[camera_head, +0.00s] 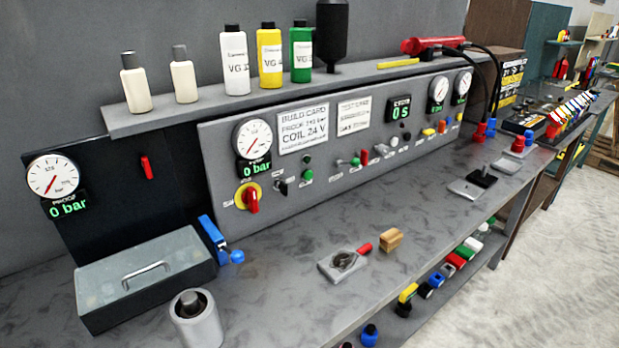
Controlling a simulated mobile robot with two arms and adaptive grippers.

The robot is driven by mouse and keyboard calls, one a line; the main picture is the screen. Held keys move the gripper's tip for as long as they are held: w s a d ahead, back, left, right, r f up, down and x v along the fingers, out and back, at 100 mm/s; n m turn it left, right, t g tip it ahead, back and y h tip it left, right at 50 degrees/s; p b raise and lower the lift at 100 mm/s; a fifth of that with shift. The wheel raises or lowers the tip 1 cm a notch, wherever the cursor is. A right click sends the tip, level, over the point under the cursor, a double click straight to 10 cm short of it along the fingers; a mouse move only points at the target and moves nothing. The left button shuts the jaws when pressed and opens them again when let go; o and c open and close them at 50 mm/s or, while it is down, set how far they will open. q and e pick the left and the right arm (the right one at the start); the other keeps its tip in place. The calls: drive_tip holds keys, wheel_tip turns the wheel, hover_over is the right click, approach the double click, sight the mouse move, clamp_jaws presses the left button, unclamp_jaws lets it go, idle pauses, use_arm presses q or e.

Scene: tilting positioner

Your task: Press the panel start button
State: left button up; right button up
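The grey sloped control panel (330,190) stands at the back of the workbench. A green button (307,176) sits on its lower left part, right of a black selector knob (281,187). A second green button (356,162) is further right, beside a red one (364,157). A white button (394,142) is right of these. The small labels by the buttons are too small to read, so I cannot tell which is marked start. Neither of my grippers is in view.
A red rotary switch (252,200) on yellow is at the panel's left. A lidded box (145,278) and a grey cylinder (197,320) stand at the front left. A small plate with a red-handled part (343,262) lies on the bench. The bench (410,225) before the panel is mostly clear.

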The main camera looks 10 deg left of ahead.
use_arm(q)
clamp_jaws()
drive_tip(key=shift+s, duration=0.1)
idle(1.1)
